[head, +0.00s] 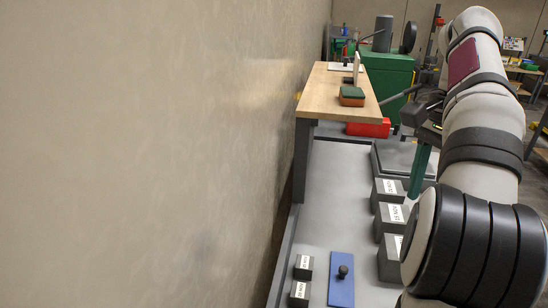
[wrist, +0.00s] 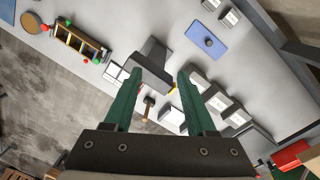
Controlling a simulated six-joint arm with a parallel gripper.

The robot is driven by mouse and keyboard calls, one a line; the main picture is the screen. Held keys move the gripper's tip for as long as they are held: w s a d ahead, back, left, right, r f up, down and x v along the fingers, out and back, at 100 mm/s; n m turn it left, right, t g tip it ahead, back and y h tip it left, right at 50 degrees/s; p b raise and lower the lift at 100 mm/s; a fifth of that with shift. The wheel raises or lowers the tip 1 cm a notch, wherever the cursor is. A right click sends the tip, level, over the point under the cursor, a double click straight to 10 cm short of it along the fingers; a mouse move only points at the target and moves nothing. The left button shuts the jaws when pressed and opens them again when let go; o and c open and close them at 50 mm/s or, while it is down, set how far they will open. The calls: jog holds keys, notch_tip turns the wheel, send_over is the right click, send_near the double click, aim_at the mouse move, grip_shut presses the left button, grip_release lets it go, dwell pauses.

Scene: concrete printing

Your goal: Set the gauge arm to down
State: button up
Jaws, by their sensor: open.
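My gripper (wrist: 160,74) is open, its two green fingers spread with nothing held between them. A dark grey block-like fixture (wrist: 154,52) with a sloping plate shows beyond the fingertips in the wrist view. A small yellow piece (wrist: 173,89) shows beside the right finger, and a small hammer-shaped piece (wrist: 149,103) lies in the gap. I cannot tell which part, if any, is the gauge arm, or how it is set. In the head view my gripper (head: 421,150) points down at the right, partly hidden by my arm.
Several dark grey labelled blocks (head: 388,216) stand along the grey table. A blue plate with a dark knob (head: 341,280) lies near the front. A wooden bench (head: 335,90) stands beyond, with a red box (head: 369,128) beside it. A small rack (wrist: 80,40) is at upper left in the wrist view.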

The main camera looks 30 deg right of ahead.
jog(key=s+d+r+m, duration=0.1)
jog(key=s+d+m, duration=0.5)
jog(key=s+d, duration=0.3)
jog(key=shift+t+h, duration=0.3)
jog(key=shift+t, duration=0.1)
jog(key=f, duration=1.5)
jog(key=shift+s+d+f, duration=0.2)
jog(key=shift+d+f, duration=0.1)
grip_shut()
jog(key=shift+r, duration=0.1)
